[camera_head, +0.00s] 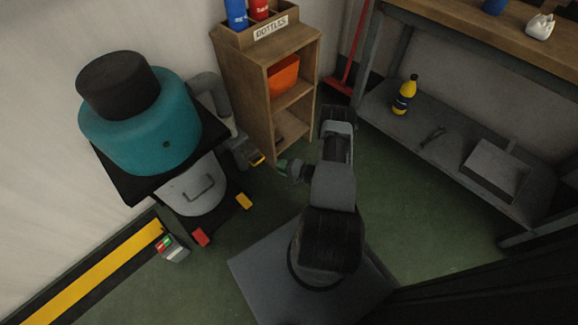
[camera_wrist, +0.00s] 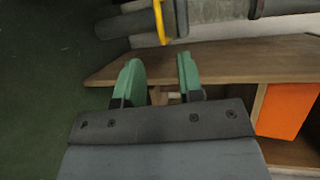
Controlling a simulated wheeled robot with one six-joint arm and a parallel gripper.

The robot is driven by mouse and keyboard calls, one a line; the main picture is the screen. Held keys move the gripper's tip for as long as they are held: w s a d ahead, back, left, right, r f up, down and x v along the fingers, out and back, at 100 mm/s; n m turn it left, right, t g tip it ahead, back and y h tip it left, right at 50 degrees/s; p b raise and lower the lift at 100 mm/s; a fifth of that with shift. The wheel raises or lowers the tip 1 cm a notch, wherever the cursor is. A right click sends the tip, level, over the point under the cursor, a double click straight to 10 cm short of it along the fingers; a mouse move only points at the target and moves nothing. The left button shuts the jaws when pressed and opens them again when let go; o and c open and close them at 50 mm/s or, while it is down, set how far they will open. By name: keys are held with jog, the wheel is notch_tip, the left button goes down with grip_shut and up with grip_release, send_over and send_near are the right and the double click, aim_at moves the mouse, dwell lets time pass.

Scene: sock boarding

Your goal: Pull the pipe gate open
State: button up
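The grey pipe (camera_head: 209,88) comes out of the teal machine (camera_head: 140,125) and bends down toward the floor. The pipe gate is a grey fitting low on it (camera_head: 240,150) with a yellow handle (camera_head: 257,160). In the wrist view the yellow handle (camera_wrist: 160,20) shows at the top edge, beside the grey pipe (camera_wrist: 128,24), partly cut off. My gripper (camera_head: 283,168) is just right of the handle, apart from it. In the wrist view its green fingers (camera_wrist: 159,78) are spread with nothing between them.
A wooden shelf unit (camera_head: 240,100) with an orange bin (camera_head: 284,76) stands close behind my gripper. A workbench (camera_head: 480,40) with a yellow bottle (camera_head: 405,95) is at right. Green floor is clear around them.

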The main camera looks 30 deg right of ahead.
jog(key=shift+v, duration=1.45)
jog(key=w+a+r+n+g+y+p, duration=0.1)
jog(key=a+r+n+g+p, duration=0.3)
jog(key=r, duration=0.9)
jog(key=a+r+n+g+p, duration=0.1)
jog(key=a+r+g+p, duration=0.35)
jog(key=r, duration=0.95)
jog(key=w+a+r+n+g+y+p, duration=0.1)
jog(key=a+r+n+g+p, duration=0.2)
jog(key=r+p, duration=0.7)
jog(key=s+a+r+n+h+p, duration=0.1)
jog(key=s+r+h+p, duration=0.2)
jog(key=r, duration=0.9)
jog(key=s+a+r+n+t+h+p, duration=0.1)
jog(key=s+r+h+p, duration=0.3)
jog(key=r, duration=0.9)
jog(key=s+a+r+n+t+h+p, duration=0.1)
jog(key=s+a+r+n+h+p, duration=0.1)
jog(key=s+r+p, duration=0.5)
notch_tip(320, 180, up, 6)
jog(key=shift+s+a+r+h, duration=0.1)
jog(key=shift+s+a+h, duration=0.3)
jog(key=shift+h, duration=0.5)
